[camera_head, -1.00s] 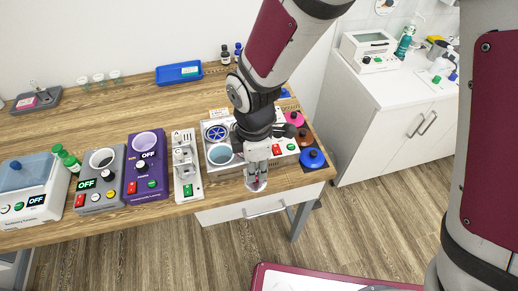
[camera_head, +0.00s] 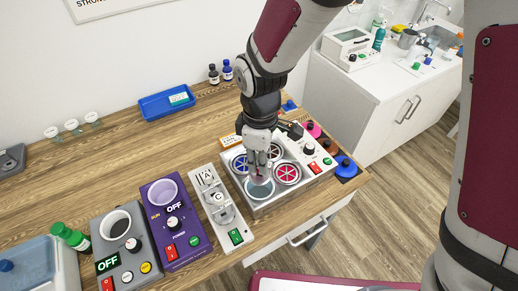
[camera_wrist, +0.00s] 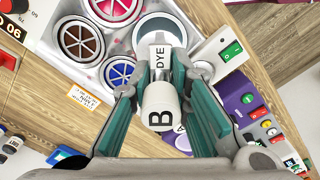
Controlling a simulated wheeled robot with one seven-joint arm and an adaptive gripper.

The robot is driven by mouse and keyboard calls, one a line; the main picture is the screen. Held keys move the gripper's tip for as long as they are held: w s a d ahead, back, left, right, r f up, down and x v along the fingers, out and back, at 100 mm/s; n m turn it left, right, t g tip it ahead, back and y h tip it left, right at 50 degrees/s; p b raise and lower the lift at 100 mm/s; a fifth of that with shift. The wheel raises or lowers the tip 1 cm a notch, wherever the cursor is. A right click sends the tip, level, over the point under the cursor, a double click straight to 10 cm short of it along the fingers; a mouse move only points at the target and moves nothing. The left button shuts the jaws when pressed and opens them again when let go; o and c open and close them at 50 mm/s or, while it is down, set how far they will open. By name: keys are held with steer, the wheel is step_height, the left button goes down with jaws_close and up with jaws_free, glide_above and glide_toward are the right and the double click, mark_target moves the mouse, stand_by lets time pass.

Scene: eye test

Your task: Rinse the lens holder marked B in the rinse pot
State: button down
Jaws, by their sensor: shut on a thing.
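My gripper (camera_head: 258,168) is shut on the lens holder marked B (camera_wrist: 158,108), a white piece with a black B. It shows between the fingers in the wrist view, with a "DYE" label on the part farther from me. My gripper points down at the open pot with pale blue liquid (camera_head: 260,189), at the front left corner of the metal dye unit (camera_head: 288,193). The pot also shows behind the holder in the wrist view (camera_wrist: 173,22). The holder's far end overlaps the pot; I cannot tell whether it touches the liquid.
Lids with blue, brown and red grilles (camera_head: 287,174) cover the unit's other pots. A white stand (camera_head: 226,222) with an A-marked piece is left of it, then a purple device (camera_head: 174,222) and a grey device (camera_head: 124,250). A blue tray (camera_head: 166,103) lies behind.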

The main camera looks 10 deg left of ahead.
mark_target(260, 176)
steer(key=shift+f+b, duration=1.95)
steer(key=shift+f, duration=3.2)
steer(key=shift+f, duration=0.5)
steer(key=shift+r, duration=0.1)
steer(key=shift+r+p, duration=1.75)
steer(key=shift+r, duration=1.95)
